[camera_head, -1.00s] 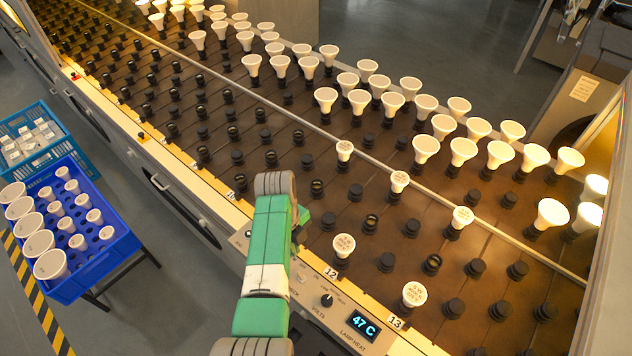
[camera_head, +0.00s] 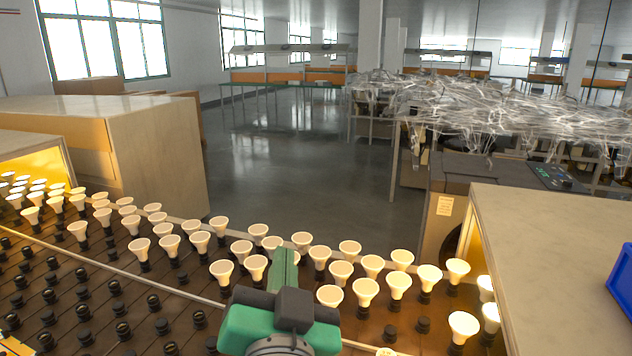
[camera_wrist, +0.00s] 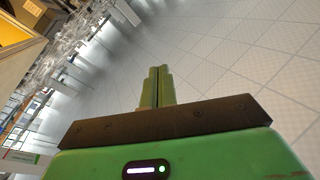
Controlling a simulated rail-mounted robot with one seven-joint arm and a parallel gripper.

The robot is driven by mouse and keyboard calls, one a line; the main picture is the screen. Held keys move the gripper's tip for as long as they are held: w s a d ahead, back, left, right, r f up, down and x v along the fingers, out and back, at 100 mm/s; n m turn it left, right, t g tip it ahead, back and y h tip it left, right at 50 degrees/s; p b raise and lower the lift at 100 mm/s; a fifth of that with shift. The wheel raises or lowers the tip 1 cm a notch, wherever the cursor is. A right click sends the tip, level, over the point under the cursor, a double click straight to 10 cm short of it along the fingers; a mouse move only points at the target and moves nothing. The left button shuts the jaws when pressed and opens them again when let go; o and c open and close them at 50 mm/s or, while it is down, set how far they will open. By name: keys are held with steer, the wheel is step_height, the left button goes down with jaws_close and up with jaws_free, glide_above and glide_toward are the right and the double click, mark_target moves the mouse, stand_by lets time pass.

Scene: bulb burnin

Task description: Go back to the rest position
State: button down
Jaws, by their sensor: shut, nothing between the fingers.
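My gripper shows in the wrist view (camera_wrist: 157,88) with its two green fingers pressed together and nothing between them. Behind the fingers is pale tiled floor, with no object close to the tips. In the head view, my green arm (camera_head: 283,322) rises at the bottom middle, in front of the burn-in rack (camera_head: 95,262).
Many white reflector bulbs (camera_head: 366,292) stand in sockets on the rack, with empty black sockets nearer me. A beige cabinet (camera_head: 150,150) stands at left, another (camera_head: 560,230) at right. A blue crate (camera_head: 625,280) is at the right edge. Open floor (camera_head: 285,165) lies beyond.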

steer(key=s+d+r+n+t+h, duration=0.1)
steer(key=s+d+r+n+t, duration=0.15)
steer(key=s+r, duration=0.4)
steer(key=s+d+r+n+t, duration=0.2)
steer(key=s+r+t, duration=0.15)
steer(key=s, duration=0.55)
step_height(320, 180, up, 28)
steer(key=g+p, duration=0.1)
steer(key=p, duration=2.6)
steer(key=shift+w+a+p, duration=0.35)
steer(key=shift+a, duration=0.1)
